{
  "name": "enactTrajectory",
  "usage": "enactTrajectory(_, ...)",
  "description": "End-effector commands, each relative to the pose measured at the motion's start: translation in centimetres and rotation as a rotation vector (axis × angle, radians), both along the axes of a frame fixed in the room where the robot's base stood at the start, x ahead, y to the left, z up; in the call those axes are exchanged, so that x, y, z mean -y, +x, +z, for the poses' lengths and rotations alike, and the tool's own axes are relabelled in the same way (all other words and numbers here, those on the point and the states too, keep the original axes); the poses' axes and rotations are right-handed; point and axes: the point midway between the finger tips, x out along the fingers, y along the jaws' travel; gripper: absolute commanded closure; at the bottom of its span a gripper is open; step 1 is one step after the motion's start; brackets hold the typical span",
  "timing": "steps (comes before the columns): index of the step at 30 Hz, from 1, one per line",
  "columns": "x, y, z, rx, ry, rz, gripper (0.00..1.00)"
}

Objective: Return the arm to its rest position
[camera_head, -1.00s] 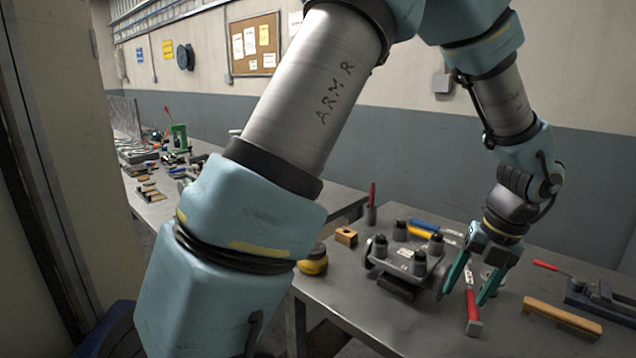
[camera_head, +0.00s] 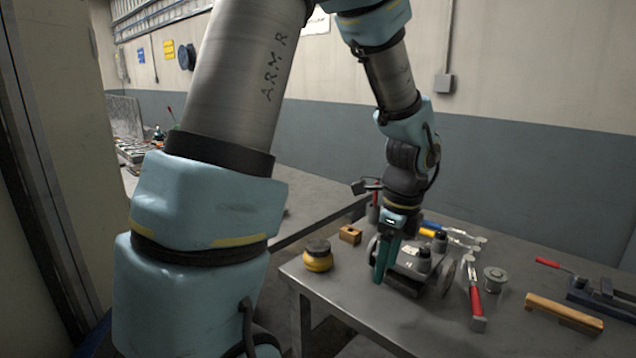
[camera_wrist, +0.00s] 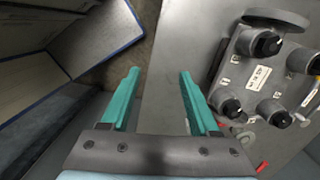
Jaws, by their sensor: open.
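My gripper (camera_head: 385,258) has teal fingers and hangs pointing down in front of the left side of a grey metal fixture with black knobs (camera_head: 412,262) on the table, partly hiding it. In the wrist view my gripper (camera_wrist: 158,90) is open, with nothing between its fingers. There the fingers hang over the table's edge and the floor, and the fixture (camera_wrist: 262,75) lies to their right, apart from them. My arm fills the left and middle of the head view.
The grey table (camera_head: 370,320) also holds a yellow-and-black round object (camera_head: 317,257), a small wooden block (camera_head: 350,235), a red-handled tool (camera_head: 476,300), a metal spool (camera_head: 494,279), and a wooden-handled brush (camera_head: 564,313). A second bench (camera_head: 310,205) stands behind at left.

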Motion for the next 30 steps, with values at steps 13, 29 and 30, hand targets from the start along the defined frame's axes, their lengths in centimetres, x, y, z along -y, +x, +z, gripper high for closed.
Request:
enactTrajectory(13, -17.3, -0.6, 1.2, 0.129, -0.207, 1.737, 0.38)
enactTrajectory(29, -19.9, -1.5, 1.2, 0.143, -0.255, 2.081, 0.38)
enactTrajectory(30, -19.9, -1.5, 1.2, 0.143, -0.255, 2.081, 0.38)
